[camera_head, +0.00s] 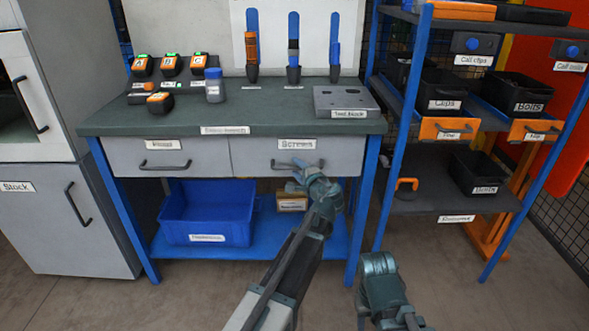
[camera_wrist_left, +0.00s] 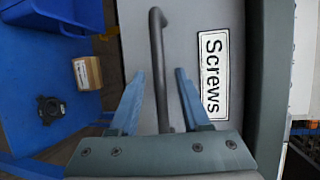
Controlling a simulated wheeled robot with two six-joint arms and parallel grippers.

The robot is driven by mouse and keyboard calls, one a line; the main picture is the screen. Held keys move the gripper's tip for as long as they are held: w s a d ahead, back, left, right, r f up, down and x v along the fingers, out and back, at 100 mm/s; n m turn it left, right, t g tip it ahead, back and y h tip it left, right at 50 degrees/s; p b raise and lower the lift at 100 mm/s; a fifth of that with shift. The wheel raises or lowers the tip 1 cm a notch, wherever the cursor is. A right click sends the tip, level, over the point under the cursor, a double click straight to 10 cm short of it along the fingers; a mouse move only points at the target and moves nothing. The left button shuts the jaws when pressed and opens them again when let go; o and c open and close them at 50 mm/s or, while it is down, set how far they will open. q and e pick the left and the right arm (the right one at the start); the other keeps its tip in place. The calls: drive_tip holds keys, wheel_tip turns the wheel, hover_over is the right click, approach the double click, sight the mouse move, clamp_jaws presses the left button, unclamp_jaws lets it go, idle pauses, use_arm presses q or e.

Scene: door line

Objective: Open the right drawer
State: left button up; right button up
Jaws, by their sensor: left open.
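The right drawer (camera_head: 272,156) under the bench top is grey, labelled "Screws", and its front is flush with the left drawer. Its dark bar handle (camera_head: 314,162) is partly covered by my left gripper (camera_head: 298,169). In the left wrist view the handle (camera_wrist_left: 157,35) runs between the two blue fingers of my left gripper (camera_wrist_left: 159,75). The fingers are open, one on each side of the bar, with visible gaps. The drawer's white label (camera_wrist_left: 214,75) is right of the fingers there. Part of my right arm shows at the lower right of the head view, without visible fingers.
The left drawer (camera_head: 180,149) has its own handle. A blue bin (camera_head: 208,213) and a small box (camera_head: 291,203) stand on the low blue shelf. Blue bench legs (camera_head: 364,200) and a rack with bins (camera_head: 450,200) are to the right. A grey cabinet (camera_head: 70,230) is left.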

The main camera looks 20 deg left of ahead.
use_arm(q)
clamp_jaws()
idle(1.3)
